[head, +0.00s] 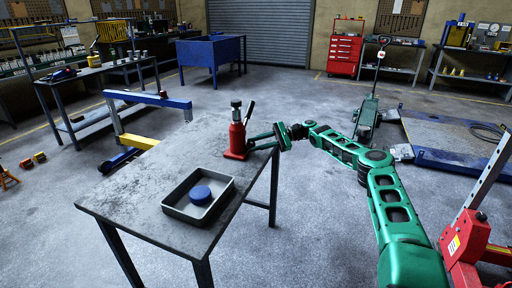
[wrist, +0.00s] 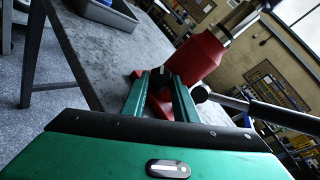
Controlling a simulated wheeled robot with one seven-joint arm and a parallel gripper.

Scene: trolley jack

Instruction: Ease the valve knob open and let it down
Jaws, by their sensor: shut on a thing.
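A red bottle jack (head: 237,138) stands upright on the grey workbench (head: 130,185), near its far right edge. Its ram with a dark top rises above the body, and a dark handle (head: 249,112) slants up beside it. My gripper (head: 250,143) reaches in from the right, low at the jack's base. In the wrist view the red jack body (wrist: 196,58) leans across the picture. My green fingers (wrist: 162,80) are shut on the small dark valve knob (wrist: 161,75) low on the jack.
A grey tray (head: 172,207) with a round blue object (head: 200,194) sits at the bench's near side. The handle socket and bar (wrist: 265,107) pass close to the right of my fingers in the wrist view. The bench's left part is clear.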

